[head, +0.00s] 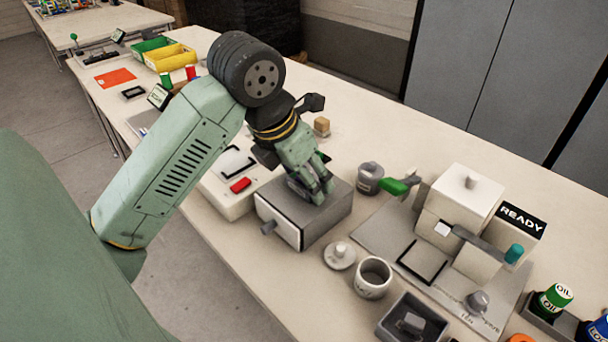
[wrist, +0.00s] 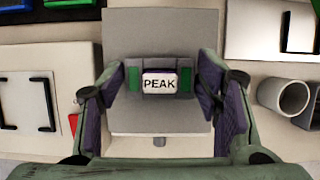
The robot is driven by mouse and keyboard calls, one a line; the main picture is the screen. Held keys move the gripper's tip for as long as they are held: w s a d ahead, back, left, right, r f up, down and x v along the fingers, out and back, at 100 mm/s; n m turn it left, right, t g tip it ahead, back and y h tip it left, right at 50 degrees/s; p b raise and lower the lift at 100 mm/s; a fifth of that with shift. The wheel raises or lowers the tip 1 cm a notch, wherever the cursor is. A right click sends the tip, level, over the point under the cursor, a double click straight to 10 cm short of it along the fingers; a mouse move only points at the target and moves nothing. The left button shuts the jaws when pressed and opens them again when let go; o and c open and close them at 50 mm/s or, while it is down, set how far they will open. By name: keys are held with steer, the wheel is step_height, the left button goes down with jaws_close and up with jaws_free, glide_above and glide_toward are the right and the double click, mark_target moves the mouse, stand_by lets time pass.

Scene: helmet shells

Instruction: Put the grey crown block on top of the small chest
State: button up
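The small chest (head: 325,217) is a grey box with a pale front and a round knob, standing on the bench. It also fills the middle of the wrist view (wrist: 160,30). The grey crown block (wrist: 160,81), with green patches and a "PEAK" label, shows over the chest's top, roughly centred left to right. My gripper (head: 312,190) points down over the chest. Its fingers flank the block in the wrist view (wrist: 160,82), very close to both ends. I cannot tell whether they press on it. Whether the block's underside touches the chest is hidden.
A white panel with a red switch (head: 240,185) is left of the chest. A lidded grey pot (head: 370,178), a knobbed disc (head: 339,255), a mug (head: 373,278) and a dark tray (head: 411,318) stand to the right. A white machine (head: 465,205) is farther right.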

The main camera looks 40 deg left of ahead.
steer(key=shift+o, duration=1.4)
steer(key=shift+r, duration=0.15)
steer(key=shift+r+p, duration=0.2)
steer(key=shift+p, duration=0.2)
steer(key=shift+s+r+b, duration=0.15)
steer(key=shift+r+b, duration=0.15)
steer(key=shift+b, duration=0.05)
steer(key=b+v, duration=0.1)
steer(key=v, duration=1)
